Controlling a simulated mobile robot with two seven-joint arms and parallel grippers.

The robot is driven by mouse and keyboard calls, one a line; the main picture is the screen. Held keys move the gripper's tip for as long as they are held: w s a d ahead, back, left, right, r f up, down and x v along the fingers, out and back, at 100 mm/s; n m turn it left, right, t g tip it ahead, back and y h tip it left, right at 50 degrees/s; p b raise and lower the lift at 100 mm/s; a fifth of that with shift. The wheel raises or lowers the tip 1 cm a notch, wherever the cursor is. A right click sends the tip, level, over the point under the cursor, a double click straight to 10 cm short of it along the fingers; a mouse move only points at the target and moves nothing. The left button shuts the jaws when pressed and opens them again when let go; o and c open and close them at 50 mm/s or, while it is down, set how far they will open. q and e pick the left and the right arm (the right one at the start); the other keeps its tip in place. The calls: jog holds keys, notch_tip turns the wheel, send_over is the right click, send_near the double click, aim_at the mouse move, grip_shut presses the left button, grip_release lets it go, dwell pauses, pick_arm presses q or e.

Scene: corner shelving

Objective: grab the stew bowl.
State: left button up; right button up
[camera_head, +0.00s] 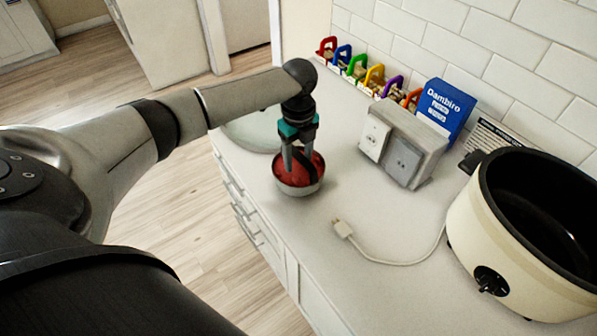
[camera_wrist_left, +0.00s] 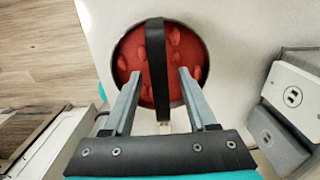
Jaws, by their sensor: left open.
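The stew bowl (camera_head: 299,187) is a round, light-rimmed bowl of red, lumpy stew near the counter's front edge. My left gripper (camera_head: 297,168) points down over it, with its two fingers apart. In the left wrist view the bowl (camera_wrist_left: 187,45) lies ahead of the left gripper (camera_wrist_left: 158,76), and the open fingertips overlap the red stew. A dark band (camera_wrist_left: 156,62) runs across the bowl between the fingers. I cannot tell whether the fingers touch the bowl or band. My right gripper is not in view.
A grey outlet box (camera_head: 418,145) stands right of the bowl, with a blue carton (camera_head: 445,108) behind it. A plug and cord (camera_head: 343,229) lie nearer. A cream cooker (camera_head: 500,245) fills the right side. Several coloured padlocks (camera_head: 374,76) line the wall.

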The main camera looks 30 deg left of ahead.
pick_arm(q)
jog(key=shift+f, duration=0.2)
dwell(0.3)
grip_shut()
dwell(1.3)
